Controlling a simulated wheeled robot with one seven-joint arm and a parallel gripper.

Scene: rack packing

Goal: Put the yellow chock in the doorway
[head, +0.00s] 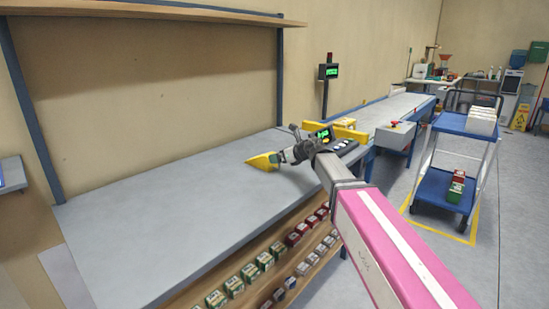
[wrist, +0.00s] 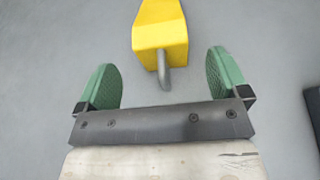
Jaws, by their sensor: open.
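The yellow chock (head: 264,161) lies on the grey workbench (head: 150,200), its narrow end pointing left in the head view. In the wrist view the chock (wrist: 160,27) is at the top centre, with a grey bent handle (wrist: 165,75) on its near end. My gripper (head: 285,156) is just to the right of the chock in the head view. Its two green fingers (wrist: 165,80) are spread apart in the wrist view, with the handle showing between them. The doorway is not in view.
A shelf of small boxes (head: 250,272) runs under the bench's front edge. A black keypad device (head: 338,145) stands right of my gripper, before a conveyor (head: 395,110). A blue cart (head: 450,188) stands on the floor at right. The bench's left part is clear.

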